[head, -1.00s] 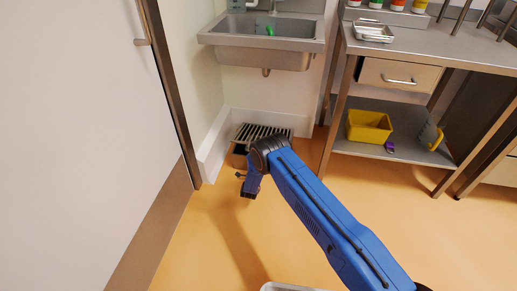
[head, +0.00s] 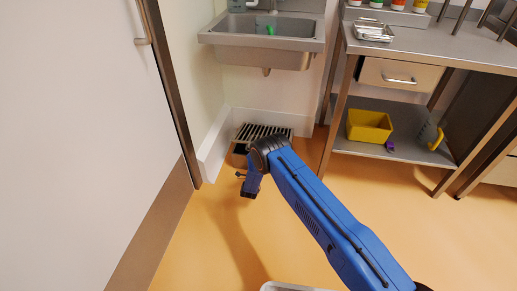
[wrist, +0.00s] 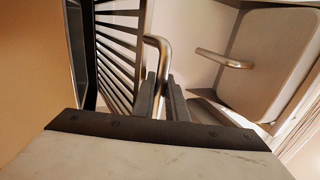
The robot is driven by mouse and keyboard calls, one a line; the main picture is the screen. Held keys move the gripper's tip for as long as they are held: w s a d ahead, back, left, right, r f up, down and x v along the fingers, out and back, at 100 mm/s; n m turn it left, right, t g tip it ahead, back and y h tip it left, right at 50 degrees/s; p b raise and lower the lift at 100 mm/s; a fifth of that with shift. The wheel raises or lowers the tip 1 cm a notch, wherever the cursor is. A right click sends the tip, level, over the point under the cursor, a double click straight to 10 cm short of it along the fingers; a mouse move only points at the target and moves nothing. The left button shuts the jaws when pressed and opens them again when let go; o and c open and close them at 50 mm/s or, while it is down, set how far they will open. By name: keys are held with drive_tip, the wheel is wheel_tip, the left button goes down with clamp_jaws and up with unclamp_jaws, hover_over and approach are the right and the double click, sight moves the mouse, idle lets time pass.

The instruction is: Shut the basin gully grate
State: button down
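The slatted metal gully grate (head: 264,132) is low by the floor under the basin, at the foot of the wall, with a boxy dark space below its slats. In the wrist view the grate's slats (wrist: 118,42) stand at the left, with a curved metal bar handle (wrist: 160,50) beside them. My gripper (head: 246,185) is in front of the grate in the head view. In the wrist view its two dark fingers (wrist: 163,90) lie close on either side of the handle's bar. My arm hides part of the grate's front in the head view.
The steel basin (head: 262,55) hangs above the grate. A white door (head: 80,130) is at the left. A steel bench (head: 440,45) with a yellow bin (head: 369,127) on its lower shelf is at the right. Orange floor (head: 215,240) is clear in front.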

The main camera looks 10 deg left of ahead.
drive_tip(key=c, duration=1.8)
unclamp_jaws()
drive_tip(key=shift+a+r, duration=0.15)
drive_tip(key=shift+a, duration=0.2)
drive_tip(key=shift+o, duration=0.2)
drive_tip(key=shift+d, duration=0.1)
